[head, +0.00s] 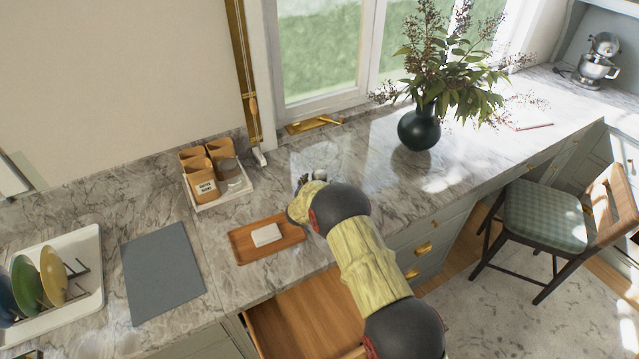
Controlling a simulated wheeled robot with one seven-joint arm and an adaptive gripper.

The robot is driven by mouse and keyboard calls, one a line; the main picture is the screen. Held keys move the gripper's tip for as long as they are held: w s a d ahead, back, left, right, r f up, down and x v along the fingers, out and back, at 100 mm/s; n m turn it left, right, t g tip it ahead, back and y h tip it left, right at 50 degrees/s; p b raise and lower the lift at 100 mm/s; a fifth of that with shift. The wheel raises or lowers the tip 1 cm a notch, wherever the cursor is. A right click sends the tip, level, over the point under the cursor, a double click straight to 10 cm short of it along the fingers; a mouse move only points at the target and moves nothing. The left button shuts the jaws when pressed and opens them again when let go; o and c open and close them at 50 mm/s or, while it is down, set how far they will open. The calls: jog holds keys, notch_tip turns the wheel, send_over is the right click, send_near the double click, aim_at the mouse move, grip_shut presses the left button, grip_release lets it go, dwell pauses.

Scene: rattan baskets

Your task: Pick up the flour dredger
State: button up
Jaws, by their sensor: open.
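I cannot clearly make out a flour dredger in the head view. My arm reaches over the marble counter (350,165), and its wrist hides much of the spot beneath. My gripper (308,181) shows only as small grey and dark parts just beyond the wrist, pointing down toward the counter by the window. It is open. A small pale, shiny patch beside it may be part of the gripper or a small object; I cannot tell which.
A white tray (213,206) holds orange-brown canisters (203,184) and a greyish container (229,170). Left are a wooden tray (241,243) with a white block (266,235), a grey mat (163,270) and a dish rack (75,241). A dark vase (419,130) stands right. A drawer (300,318) is open below.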

jog(key=shift+x, duration=1.55)
jog(key=shift+c, duration=0.8)
jog(key=c, duration=1.1)
jog(key=shift+r, duration=0.1)
jog(key=shift+c, duration=0.6)
